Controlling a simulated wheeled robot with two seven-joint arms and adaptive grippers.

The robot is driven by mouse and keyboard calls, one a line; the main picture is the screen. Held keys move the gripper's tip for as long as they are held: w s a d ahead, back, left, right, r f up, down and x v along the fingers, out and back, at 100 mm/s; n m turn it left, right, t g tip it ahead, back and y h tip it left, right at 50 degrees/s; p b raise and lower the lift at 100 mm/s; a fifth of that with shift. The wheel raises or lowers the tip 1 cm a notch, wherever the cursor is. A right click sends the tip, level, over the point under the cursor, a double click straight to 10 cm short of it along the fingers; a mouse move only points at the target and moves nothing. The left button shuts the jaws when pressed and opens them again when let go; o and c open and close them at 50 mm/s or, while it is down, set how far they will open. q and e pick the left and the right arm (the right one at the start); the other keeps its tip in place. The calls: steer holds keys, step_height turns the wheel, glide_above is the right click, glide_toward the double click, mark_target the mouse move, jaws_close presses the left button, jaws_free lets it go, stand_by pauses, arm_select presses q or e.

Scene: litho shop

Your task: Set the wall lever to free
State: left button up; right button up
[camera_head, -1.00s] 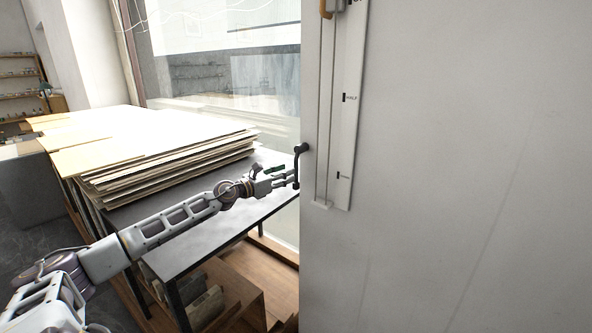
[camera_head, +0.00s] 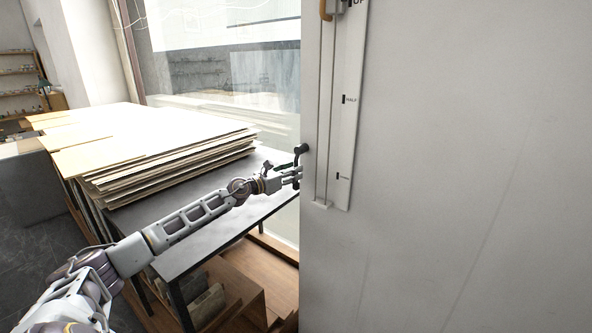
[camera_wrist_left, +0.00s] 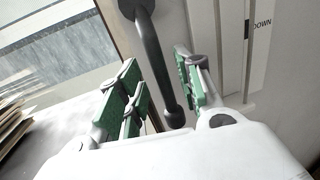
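My left gripper (camera_head: 292,174) is at the lever in the head view. In the left wrist view it (camera_wrist_left: 159,75) is open, with green pads on either side of the bar and a visible gap. No free mark shows. My right gripper is not in view.
A label strip (camera_head: 346,130) on the pale panel (camera_head: 450,170) reads UP and HALF, with DOWN legible in the wrist view. An orange-brown hook (camera_head: 326,10) is at its top. A dark table (camera_head: 200,240) with stacked boards (camera_head: 170,165) stands below my left arm, beside a window.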

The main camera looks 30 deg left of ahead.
arm_select(q)
steer(key=shift+p+x, duration=0.3)
steer(key=shift+x, duration=0.6)
jaws_close()
